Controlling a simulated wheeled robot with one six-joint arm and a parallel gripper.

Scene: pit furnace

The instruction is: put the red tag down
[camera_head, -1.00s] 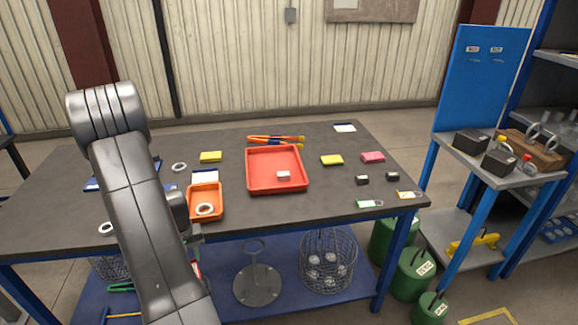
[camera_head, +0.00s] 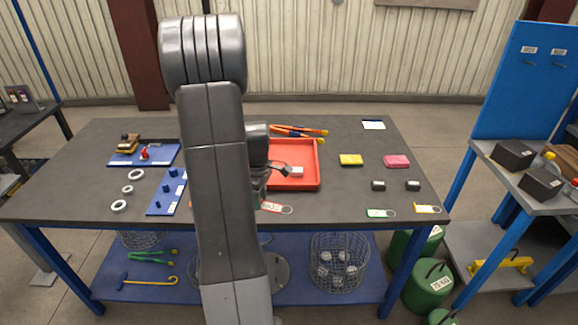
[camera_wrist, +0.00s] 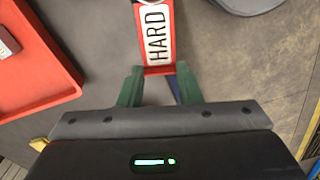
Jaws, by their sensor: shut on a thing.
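The red tag (camera_head: 275,208) has a white label and a ring at its right end. It shows in front of the red tray, near the table's front edge. In the wrist view the tag (camera_wrist: 155,35) reads "HARD", and its near red end lies between the green fingertips. My gripper (camera_wrist: 158,72) is shut on that end. In the head view my gripper (camera_head: 262,197) is partly hidden behind my arm. I cannot tell whether the tag touches the table (camera_head: 330,207).
The red tray (camera_head: 318,165) is just behind the tag. A blue peg board (camera_head: 168,190) is left of my arm.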

